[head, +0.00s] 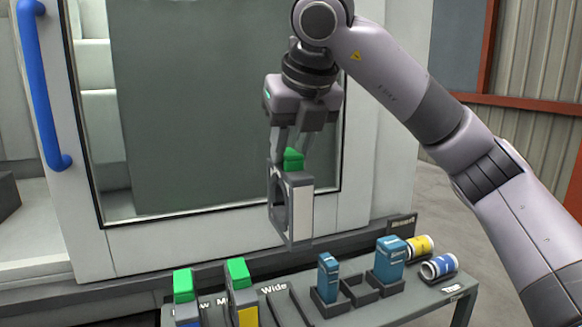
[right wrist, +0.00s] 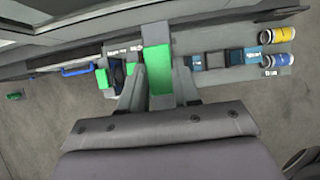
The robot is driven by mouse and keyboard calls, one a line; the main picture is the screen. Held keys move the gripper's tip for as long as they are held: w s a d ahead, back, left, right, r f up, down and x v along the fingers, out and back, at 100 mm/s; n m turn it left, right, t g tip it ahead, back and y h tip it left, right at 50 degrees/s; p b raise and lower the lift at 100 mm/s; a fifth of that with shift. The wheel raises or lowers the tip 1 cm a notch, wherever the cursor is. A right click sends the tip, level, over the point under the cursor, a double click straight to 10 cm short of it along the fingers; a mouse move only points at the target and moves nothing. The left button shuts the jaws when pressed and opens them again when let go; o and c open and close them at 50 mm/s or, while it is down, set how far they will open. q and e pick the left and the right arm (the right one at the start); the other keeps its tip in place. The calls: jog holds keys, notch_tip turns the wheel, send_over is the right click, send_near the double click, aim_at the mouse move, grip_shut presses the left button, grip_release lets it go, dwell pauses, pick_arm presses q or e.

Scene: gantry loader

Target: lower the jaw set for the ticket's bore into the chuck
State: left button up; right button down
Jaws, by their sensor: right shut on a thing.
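My right gripper (head: 291,150) is shut on the green top of a grey jaw set (head: 302,212) with a large round opening. It holds the set upright in the air, in front of the machine door and above the rack. In the right wrist view the green top (right wrist: 157,70) sits between my fingers (right wrist: 157,88). Two other green-topped jaw sets stand in the rack, one with blue (head: 183,284) and one with yellow (head: 240,280). The slot marked Wide (head: 286,305) is empty. The chuck and a readable ticket are not in view. My left gripper is not in view.
The rack bench (head: 390,306) runs along the machine's front. Two teal blocks (head: 328,272) (head: 389,258) stand in dark holders with an empty holder between them. A yellow-labelled roll (head: 420,245) and a blue-labelled roll (head: 438,266) lie at the right. A blue handle (head: 42,85) is on the machine.

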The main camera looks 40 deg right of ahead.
notch_tip(320, 180, up, 2)
jog(key=shift+r+p, duration=0.1)
jog(key=shift+p, duration=0.5)
jog(key=shift+r+p, duration=1.95)
jog(key=shift+p, duration=0.05)
jog(key=shift+f, duration=0.1)
